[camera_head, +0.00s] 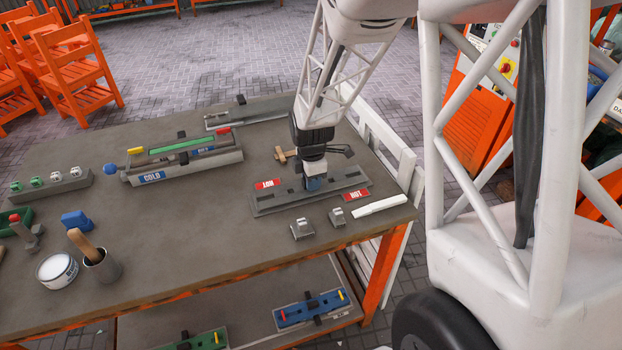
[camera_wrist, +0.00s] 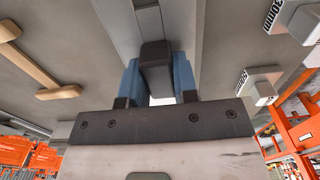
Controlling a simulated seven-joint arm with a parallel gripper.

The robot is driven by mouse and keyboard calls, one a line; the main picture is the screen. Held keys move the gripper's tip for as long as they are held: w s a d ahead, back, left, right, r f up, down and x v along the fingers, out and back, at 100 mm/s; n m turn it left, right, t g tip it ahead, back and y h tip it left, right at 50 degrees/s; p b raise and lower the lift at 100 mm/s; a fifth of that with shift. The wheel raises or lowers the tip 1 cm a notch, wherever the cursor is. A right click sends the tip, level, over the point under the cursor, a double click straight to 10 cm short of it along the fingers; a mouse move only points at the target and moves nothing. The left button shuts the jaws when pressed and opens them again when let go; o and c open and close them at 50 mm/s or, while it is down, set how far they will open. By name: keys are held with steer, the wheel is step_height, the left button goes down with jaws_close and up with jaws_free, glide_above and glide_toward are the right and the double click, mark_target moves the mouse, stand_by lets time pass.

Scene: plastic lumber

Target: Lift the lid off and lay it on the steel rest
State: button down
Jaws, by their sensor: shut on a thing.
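My gripper (camera_head: 313,184) is above the right part of the bench, pointing down. In the wrist view its blue fingers (camera_wrist: 158,82) are shut on a dark handle block (camera_wrist: 156,58), which stands on a long grey strip that looks like the lid (camera_wrist: 147,18). In the head view a long flat grey plate (camera_head: 275,203) lies under my gripper, beside red HOT labels (camera_head: 356,195). I cannot tell lid from support there, nor whether they touch. An open grey mould (camera_head: 225,158) with COLD labels and a green bar stands to the left. I cannot tell which piece is the steel rest.
A flat grey piece (camera_head: 270,110) with a dark knob lies at the bench's back. A brown wooden tool (camera_head: 283,155) lies close behind my gripper. Two small metal blocks (camera_head: 302,229) and a white bar (camera_head: 379,206) are in front.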

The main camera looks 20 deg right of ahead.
steer(key=shift+f, duration=0.15)
steer(key=shift+c, duration=2.1)
jaws_free()
steer(key=shift+r, duration=3.5)
